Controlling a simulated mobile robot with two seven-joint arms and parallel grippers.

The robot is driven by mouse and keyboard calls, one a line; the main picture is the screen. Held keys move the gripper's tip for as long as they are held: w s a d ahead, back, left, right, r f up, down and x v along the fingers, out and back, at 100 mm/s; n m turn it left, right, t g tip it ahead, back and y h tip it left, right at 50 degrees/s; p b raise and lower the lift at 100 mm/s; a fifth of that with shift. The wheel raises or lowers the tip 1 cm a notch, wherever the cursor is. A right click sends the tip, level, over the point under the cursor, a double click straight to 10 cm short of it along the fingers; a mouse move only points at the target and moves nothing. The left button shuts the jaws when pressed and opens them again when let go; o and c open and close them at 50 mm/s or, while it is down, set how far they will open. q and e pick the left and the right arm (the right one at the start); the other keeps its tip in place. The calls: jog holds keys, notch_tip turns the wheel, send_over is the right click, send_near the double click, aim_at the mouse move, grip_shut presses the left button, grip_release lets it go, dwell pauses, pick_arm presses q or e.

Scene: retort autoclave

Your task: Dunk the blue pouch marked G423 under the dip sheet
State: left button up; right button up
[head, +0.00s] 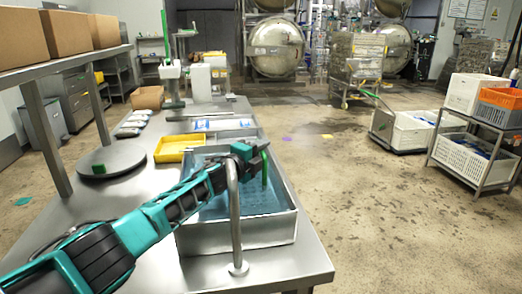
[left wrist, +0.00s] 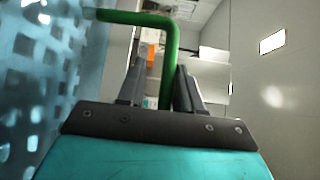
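My left gripper (head: 250,147) is over the far right part of a steel dip tank (head: 270,232) of blue water, beside an upright green handle (head: 265,170). In the left wrist view the bent green handle (left wrist: 170,60) runs down between the two fingers (left wrist: 160,72), nearer the right one. A gap shows beside the left finger, so the gripper looks open. A perforated sheet (left wrist: 40,90) fills the left of that view. Blue-and-white pouches (head: 205,124) lie beyond the tank. No G423 mark is readable. My right gripper is out of view.
A curved steel pipe (head: 234,215) rises at the tank's near side, close to my left forearm. A yellow tray (head: 172,149) sits beyond the tank's left corner. A round plate (head: 111,161) and several grey packs (head: 132,124) are on the bench at left.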

pick_arm(q)
jog(key=shift+r, duration=0.1)
jog(key=shift+p+v, duration=0.9)
jog(key=p+v, duration=0.3)
jog(key=v, duration=0.6)
jog(key=shift+s+a, duration=0.2)
jog(key=shift+s, duration=0.05)
jog(key=shift+v, duration=0.75)
jog(key=shift+d, duration=0.1)
